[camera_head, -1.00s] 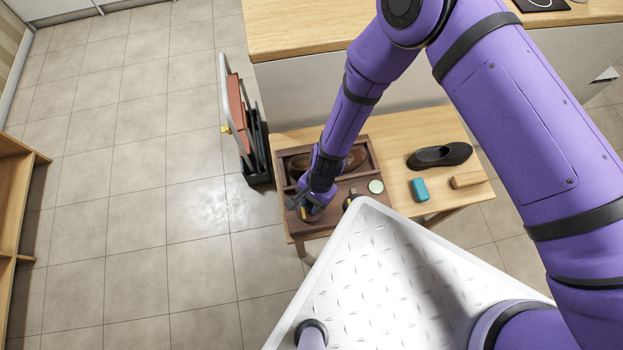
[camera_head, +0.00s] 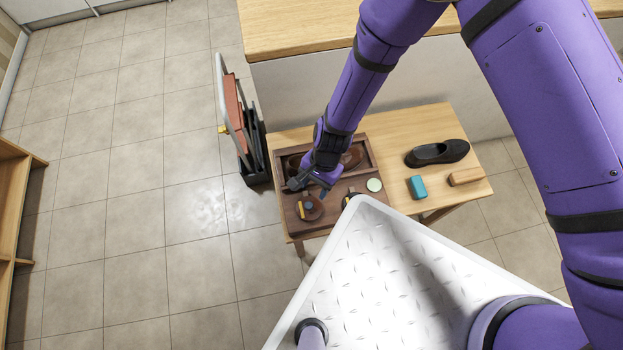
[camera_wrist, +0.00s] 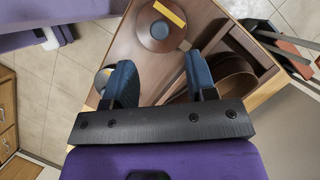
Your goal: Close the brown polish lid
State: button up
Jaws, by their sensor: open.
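The brown polish tin (camera_head: 314,212) sits in the front part of the brown wooden tray, near its left end. It is round, with a dark middle and a yellow strip. It shows at the top of the wrist view (camera_wrist: 150,44), ahead of my fingertips. I cannot tell whether its lid is fully down. My gripper (camera_head: 308,188) is over the tray, just behind the tin. In the wrist view my gripper (camera_wrist: 159,75) has two blue fingers spread apart with nothing between them.
The wooden tray (camera_head: 279,172) has a rear compartment holding brown shoes (camera_head: 352,157). A pale green tin (camera_head: 374,185) and a partly hidden dark item are to the right. A black shoe (camera_head: 437,153), teal block (camera_head: 417,187) and wooden block (camera_head: 466,176) lie on the table. A rack (camera_head: 236,115) stands left.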

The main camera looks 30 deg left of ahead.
jog(key=v, duration=0.3)
jog(key=shift+w+r, duration=0.1)
jog(key=shift+r, duration=0.1)
dwell(0.4)
